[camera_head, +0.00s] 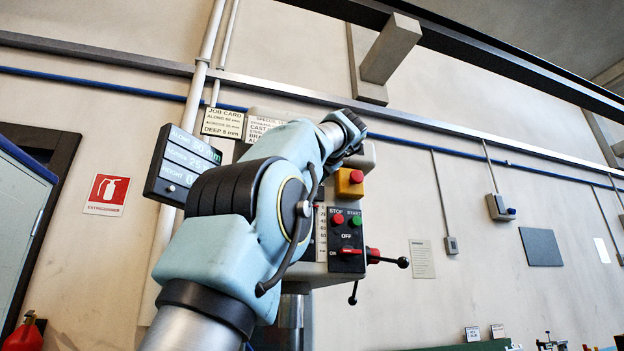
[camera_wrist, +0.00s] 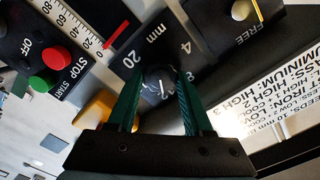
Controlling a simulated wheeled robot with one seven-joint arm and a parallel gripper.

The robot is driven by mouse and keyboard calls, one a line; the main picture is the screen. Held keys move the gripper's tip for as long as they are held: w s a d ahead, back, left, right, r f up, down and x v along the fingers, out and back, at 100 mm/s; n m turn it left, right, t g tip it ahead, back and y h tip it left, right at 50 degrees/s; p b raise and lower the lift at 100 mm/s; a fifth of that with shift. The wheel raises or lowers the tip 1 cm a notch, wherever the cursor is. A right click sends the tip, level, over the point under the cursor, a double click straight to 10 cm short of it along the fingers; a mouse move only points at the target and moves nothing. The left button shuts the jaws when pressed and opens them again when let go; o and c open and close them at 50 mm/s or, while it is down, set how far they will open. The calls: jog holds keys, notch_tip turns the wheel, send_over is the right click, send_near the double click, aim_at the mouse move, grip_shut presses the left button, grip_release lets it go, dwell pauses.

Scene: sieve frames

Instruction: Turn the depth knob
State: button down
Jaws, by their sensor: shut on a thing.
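The depth knob (camera_wrist: 158,84) is a small dark round knob with a pale mark, on a black dial plate (camera_wrist: 150,48) printed "mm", 20, 4, 8 and 12. My gripper (camera_wrist: 158,90) has its two green fingers on either side of the knob and is shut on it. The fingers and the knob cover part of the dial's numbers. In the head view my arm hides the knob and the fingers.
A dark readout (camera_head: 185,168) hangs left of my arm. A stop and start panel (camera_head: 346,240) and a yellow block with a red button (camera_head: 349,183) sit close to my arm. A red-collared lever (camera_head: 388,259) sticks out right. A scale with a red pointer (camera_wrist: 116,34) adjoins the dial.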

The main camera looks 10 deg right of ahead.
jog(key=n+b, duration=0.1)
jog(key=n, duration=1.1)
jog(key=shift+a+f+b, duration=0.1)
jog(key=shift+b, duration=0.2)
jog(key=shift+n, duration=0.3)
jog(key=shift+c, duration=1.5)
grip_release()
jog(key=s+d+b, duration=0.1)
jog(key=s+b, duration=0.2)
jog(key=s, duration=0.7)
jog(key=shift+s+d, duration=0.15)
jog(key=shift+s, duration=0.25)
